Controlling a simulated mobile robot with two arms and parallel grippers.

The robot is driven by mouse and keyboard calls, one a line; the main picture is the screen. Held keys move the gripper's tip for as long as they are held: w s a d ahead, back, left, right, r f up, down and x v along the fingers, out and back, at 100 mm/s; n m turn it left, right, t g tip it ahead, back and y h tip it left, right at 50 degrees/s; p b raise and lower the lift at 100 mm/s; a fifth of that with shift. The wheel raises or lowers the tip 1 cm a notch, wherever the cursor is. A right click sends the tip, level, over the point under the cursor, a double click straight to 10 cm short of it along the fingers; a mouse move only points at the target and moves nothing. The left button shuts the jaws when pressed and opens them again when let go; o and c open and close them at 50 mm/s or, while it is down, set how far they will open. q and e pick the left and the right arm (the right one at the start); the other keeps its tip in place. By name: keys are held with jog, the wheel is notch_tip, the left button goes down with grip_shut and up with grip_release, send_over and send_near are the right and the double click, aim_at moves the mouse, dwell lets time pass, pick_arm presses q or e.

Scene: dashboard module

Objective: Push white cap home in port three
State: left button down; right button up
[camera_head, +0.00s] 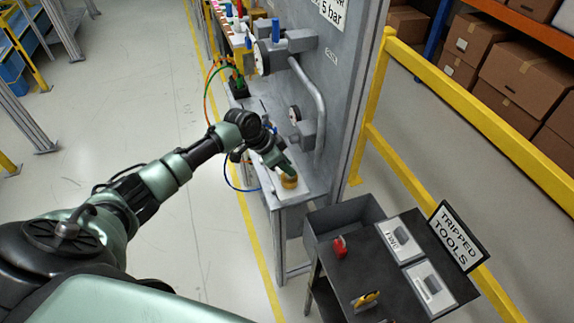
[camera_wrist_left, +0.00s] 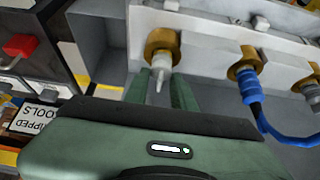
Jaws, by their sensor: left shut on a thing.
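The white cap (camera_wrist_left: 160,65) shows in the left wrist view. Its tip lies at the mouth of a brass port (camera_wrist_left: 163,42) on a pale grey block, and its pale body sticks out toward me. I cannot tell how deep it sits. My left gripper (camera_wrist_left: 158,88) has its two green fingers on either side of the cap and is shut on it. In the head view my left gripper (camera_head: 286,166) is above the brass port (camera_head: 289,181) at the near end of the bench, and the cap is hidden. My right gripper is not in view. No port number is legible.
In the left wrist view a neighbouring brass port (camera_wrist_left: 243,64) holds a blue hose (camera_wrist_left: 253,95). A grey pipe (camera_head: 312,95) and gauge stand close behind the arm. A dark tool cart (camera_head: 385,285) and a yellow rail (camera_head: 400,165) are at right. The floor at left is clear.

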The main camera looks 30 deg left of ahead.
pick_arm(q)
jog(key=shift+f, duration=0.15)
jog(key=c, duration=1.1)
grip_release()
